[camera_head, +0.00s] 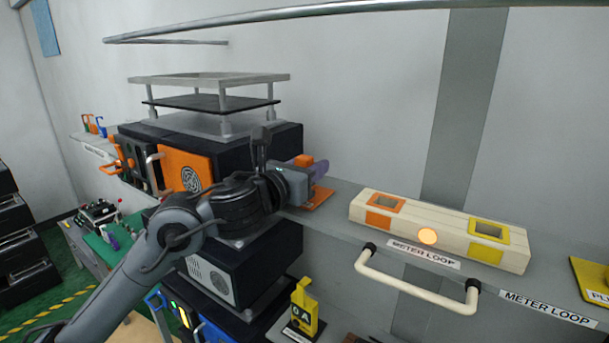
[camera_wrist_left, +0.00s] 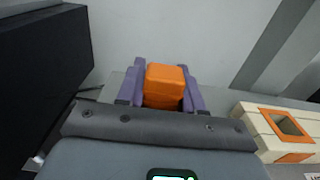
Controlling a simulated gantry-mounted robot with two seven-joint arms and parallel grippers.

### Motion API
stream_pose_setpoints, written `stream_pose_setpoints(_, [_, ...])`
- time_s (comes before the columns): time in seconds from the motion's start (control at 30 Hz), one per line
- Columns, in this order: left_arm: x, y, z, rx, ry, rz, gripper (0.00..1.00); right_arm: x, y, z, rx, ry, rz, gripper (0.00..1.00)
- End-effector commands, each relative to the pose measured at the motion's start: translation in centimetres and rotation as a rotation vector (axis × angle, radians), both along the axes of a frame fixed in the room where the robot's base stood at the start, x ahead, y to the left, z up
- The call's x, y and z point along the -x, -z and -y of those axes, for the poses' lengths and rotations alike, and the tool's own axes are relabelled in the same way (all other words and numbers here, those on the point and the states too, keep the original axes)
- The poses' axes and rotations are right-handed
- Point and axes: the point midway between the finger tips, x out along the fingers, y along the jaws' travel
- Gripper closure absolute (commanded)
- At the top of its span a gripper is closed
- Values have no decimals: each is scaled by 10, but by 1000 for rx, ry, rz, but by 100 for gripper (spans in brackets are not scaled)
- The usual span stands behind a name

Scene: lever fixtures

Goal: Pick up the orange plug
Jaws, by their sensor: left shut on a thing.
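The orange plug (camera_wrist_left: 165,86) sits between the two purple fingers of my left gripper (camera_wrist_left: 163,90) in the left wrist view. The fingers are shut on it from both sides. In the head view the plug (camera_head: 303,160) shows as a small orange block at the fingers of my left gripper (camera_head: 310,168). An orange pad (camera_head: 320,198) lies on the shelf just below. The gripper hides the plug's lower part, so I cannot tell whether it touches the pad. My right gripper is not in view.
A cream meter loop box (camera_head: 455,234) with an orange and a yellow socket stands on the shelf to the right. A cream handle (camera_head: 415,289) juts out below it. A dark machine (camera_head: 250,135) stands close behind on the left. A yellow plug (camera_head: 304,308) stands lower down.

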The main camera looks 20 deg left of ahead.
Motion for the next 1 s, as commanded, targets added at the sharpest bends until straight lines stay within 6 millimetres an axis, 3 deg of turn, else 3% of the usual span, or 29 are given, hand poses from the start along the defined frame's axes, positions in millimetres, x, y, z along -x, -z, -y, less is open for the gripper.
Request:
stream_pose_setpoints(0.37, [0, -7, 0, -1, 0, 2, 94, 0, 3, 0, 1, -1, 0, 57])
stream_pose_setpoints(0.63, [1, -44, 0, 3, 0, 7, 94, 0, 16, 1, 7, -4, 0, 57])
stream_pose_setpoints(1.0, [19, -86, 77, 0, 2, 3, 94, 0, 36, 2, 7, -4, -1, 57])
